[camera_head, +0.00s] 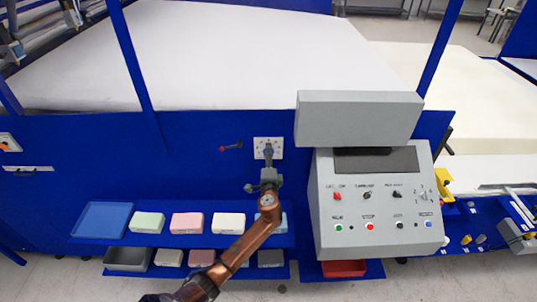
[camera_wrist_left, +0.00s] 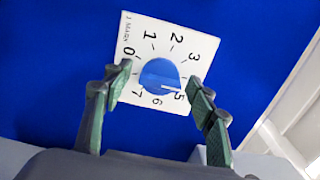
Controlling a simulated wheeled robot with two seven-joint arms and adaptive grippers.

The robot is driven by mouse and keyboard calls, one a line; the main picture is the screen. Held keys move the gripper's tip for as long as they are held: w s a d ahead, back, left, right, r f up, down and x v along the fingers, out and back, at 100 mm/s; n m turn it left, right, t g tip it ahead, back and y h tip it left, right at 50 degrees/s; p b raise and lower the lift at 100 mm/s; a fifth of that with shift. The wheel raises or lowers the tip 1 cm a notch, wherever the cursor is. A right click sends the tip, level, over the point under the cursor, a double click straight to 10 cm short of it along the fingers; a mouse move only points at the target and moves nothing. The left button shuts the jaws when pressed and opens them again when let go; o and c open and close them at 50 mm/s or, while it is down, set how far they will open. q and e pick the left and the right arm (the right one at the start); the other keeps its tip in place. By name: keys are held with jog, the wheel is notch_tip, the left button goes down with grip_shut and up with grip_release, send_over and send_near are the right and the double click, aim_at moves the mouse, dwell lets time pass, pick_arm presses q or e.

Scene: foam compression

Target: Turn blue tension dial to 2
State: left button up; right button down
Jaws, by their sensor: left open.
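The blue tension dial (camera_wrist_left: 153,72) sits on a square white scale plate (camera_wrist_left: 140,35) with printed numbers 0 to 7. A light mark on the dial's lower right points roughly toward the 5. My left gripper (camera_wrist_left: 158,78) is open, with one green-padded finger on each side of the dial. Gaps show between the fingers and the dial, so they look apart from it. In the head view the plate (camera_head: 259,144) is on the blue machine front, and my left gripper (camera_head: 268,149) is in front of it, hiding the dial. My right gripper is not in view.
A red-knobbed lever (camera_head: 230,147) is left of the plate. A grey control console (camera_head: 375,210) stands close on the right. Below my arm are shelves (camera_head: 185,238) with foam blocks and trays. A large white foam slab (camera_head: 240,60) lies behind.

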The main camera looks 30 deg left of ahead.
pick_arm(q)
jog(key=shift+w+a, duration=0.15)
jog(key=shift+w, duration=0.1)
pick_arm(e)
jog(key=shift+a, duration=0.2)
pick_arm(q)
jog(key=shift+c, duration=0.6)
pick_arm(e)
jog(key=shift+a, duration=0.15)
pick_arm(q)
jog(key=c, duration=1)
jog(key=shift+c, duration=0.2)
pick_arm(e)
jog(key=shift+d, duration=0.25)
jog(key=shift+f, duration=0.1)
